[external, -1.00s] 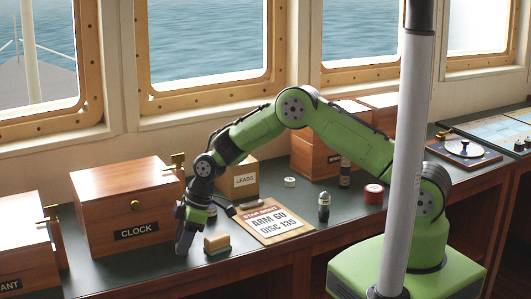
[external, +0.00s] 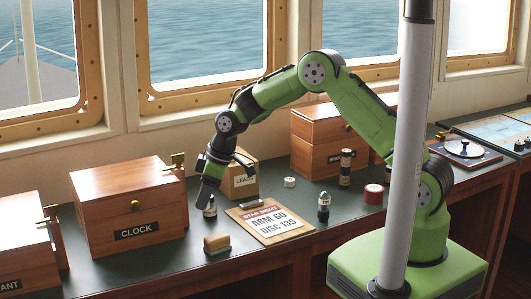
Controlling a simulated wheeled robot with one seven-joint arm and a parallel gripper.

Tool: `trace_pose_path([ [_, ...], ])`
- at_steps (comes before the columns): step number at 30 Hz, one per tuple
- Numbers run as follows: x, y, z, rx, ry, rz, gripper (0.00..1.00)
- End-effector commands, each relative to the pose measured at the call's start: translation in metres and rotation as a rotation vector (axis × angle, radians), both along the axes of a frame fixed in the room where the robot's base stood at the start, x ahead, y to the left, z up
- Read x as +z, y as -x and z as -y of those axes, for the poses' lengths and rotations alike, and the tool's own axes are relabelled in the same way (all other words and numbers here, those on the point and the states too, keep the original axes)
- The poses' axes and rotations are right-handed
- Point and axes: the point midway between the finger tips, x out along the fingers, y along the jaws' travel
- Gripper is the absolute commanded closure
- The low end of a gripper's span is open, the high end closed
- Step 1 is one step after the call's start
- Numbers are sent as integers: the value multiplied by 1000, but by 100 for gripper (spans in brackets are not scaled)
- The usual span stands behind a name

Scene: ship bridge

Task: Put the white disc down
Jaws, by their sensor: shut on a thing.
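My gripper (external: 203,198) points down over the desk, to the right of the clock box, in the external view. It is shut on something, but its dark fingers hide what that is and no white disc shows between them. A pale disc with a dark knob (external: 464,149) lies on a wooden board at the far right, well away from my gripper. A small white round piece (external: 289,182) lies on the desk behind the clipboard. I cannot tell which of these the task means.
A small dark bottle (external: 210,210) stands close by my gripper. Near it are the clipboard (external: 268,222), a brush-like block (external: 217,244), the clock box (external: 130,210) and the leads box (external: 244,182). Another small bottle (external: 323,208) and a red tin (external: 373,194) stand further right.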

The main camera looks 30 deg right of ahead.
Motion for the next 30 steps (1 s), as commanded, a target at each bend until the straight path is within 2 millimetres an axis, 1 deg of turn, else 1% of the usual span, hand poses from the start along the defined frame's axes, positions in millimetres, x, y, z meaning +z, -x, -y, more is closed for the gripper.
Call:
trace_pose_path([
  [1, 5, -8, 26, -84, 6, -4, 94],
  [2, 4, -11, 42, -135, 8, -6, 94],
  [3, 3, -16, 64, -210, 10, -6, 94],
  [5, 3, -21, 100, -330, 12, -8, 94],
  [6, 3, -23, 125, -413, 13, -7, 94],
  [7, 4, -23, 145, -478, 12, -6, 94],
  [8, 5, -22, 164, -543, 12, -5, 94],
  [9, 6, -20, 190, -626, 11, -3, 94],
  [12, 9, -10, 245, -814, 6, 4, 94],
  [15, 12, 3, 284, -955, 1, 12, 94],
  [18, 14, 12, 306, -1037, -4, 18, 94],
  [19, 14, 13, 309, -1053, -5, 19, 94],
  [21, 13, 16, 314, -1071, -7, 20, 94],
  [24, 12, 16, 315, -1074, -6, 21, 94],
  [26, 9, 13, 315, -1074, -7, 23, 94],
  [29, 0, -2, 321, -1086, -9, 26, 94],
  [30, -5, -11, 324, -1093, -10, 28, 94],
])
